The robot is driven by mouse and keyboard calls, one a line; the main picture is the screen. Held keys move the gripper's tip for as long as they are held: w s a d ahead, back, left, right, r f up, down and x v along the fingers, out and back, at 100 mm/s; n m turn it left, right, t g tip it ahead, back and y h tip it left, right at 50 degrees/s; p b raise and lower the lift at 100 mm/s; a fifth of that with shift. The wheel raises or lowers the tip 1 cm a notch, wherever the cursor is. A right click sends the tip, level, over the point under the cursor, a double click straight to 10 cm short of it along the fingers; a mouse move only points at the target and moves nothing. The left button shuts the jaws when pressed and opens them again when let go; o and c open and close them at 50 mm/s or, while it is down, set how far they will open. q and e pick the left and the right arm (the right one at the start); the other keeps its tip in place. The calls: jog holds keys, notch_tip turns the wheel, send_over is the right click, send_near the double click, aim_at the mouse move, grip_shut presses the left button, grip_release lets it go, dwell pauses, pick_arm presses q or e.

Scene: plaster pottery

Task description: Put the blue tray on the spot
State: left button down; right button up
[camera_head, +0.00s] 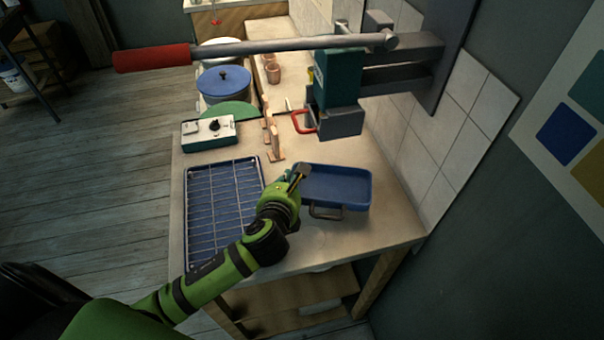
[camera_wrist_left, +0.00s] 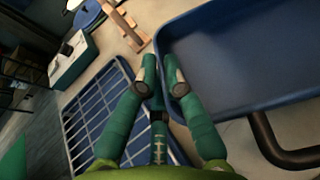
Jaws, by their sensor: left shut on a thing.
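The blue tray (camera_head: 337,185) is a shallow rectangular pan with a dark metal loop handle (camera_head: 326,213) on its near side. It is over the right half of the worktable. My left gripper (camera_head: 298,174) is shut on the tray's left wall. In the left wrist view the fingertips (camera_wrist_left: 163,78) pinch the rim of the blue tray (camera_wrist_left: 235,62) near a corner. I cannot tell whether the tray touches the table or hangs just above it. A faint round mark (camera_head: 311,240) shows on the table nearer me. My right gripper is not in view.
A blue tray with a wire rack (camera_head: 222,205) covers the table's left part. A control box (camera_head: 209,132), wooden pieces (camera_head: 272,140) and a press with a red-handled lever (camera_head: 155,57) stand behind. A tiled wall (camera_head: 437,150) bounds the right. The front right tabletop is clear.

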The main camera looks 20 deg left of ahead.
pick_arm(q)
jog(key=x, duration=0.4)
jog(key=a+x, duration=0.1)
jog(key=x, duration=0.1)
jog(key=shift+f, duration=0.45)
jog(key=x, duration=0.2)
jog(key=shift+w+a+f, duration=0.15)
jog(key=shift+w+f, duration=0.05)
jog(key=shift+f, duration=0.2)
notch_tip(320, 180, down, 3)
jog(key=shift+f, duration=0.55)
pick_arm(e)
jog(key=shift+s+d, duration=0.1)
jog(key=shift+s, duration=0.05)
pick_arm(q)
jog(key=c, duration=1.6)
grip_release()
jog(key=shift+c, duration=0.2)
